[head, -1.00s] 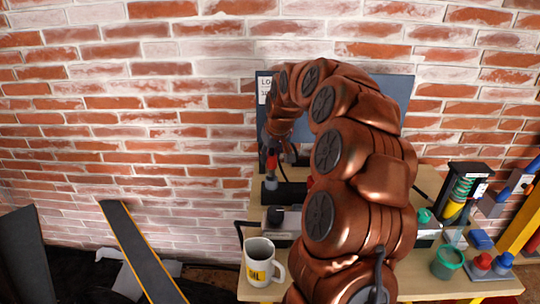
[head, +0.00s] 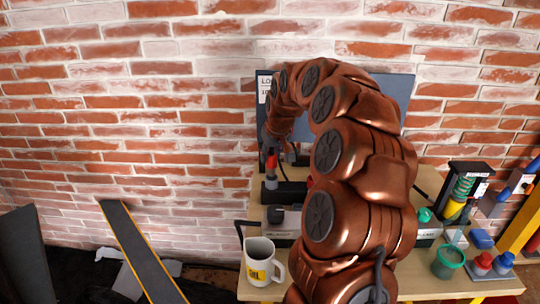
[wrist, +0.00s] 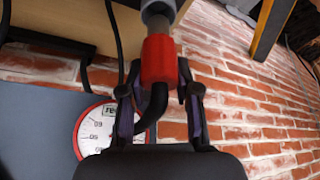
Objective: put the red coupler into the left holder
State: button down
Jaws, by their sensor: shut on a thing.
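The red coupler (head: 271,161) has a grey lower end and hangs over the left end of a black block (head: 289,194) on the table. In the wrist view the red coupler (wrist: 159,60) is between the fingers of my gripper (wrist: 159,98), which is shut on it, with a black hose curving from it. In the head view my gripper (head: 277,145) is small and partly dark against the panel. I cannot tell whether the black block is the left holder, or whether the grey end touches it. My arm hides the table's middle.
A white mug (head: 259,262) stands at the table's front left, near a black box (head: 276,216). A grey panel (head: 398,95) stands behind. A round gauge (wrist: 97,128) shows in the wrist view. A green pot (head: 448,262) and coloured parts crowd the right.

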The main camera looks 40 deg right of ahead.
aim_at(270, 165)
jog(key=shift+f+b, duration=1.25)
jog(key=shift+f, duration=0.8)
dwell(1.4)
jog(key=c, duration=0.7)
grip_release()
jog(key=shift+c, duration=0.2)
jog(key=o, duration=0.5)
jog(key=shift+r, duration=0.15)
jog(key=shift+r+p, duration=1.2)
jog(key=shift+r, duration=2.7)
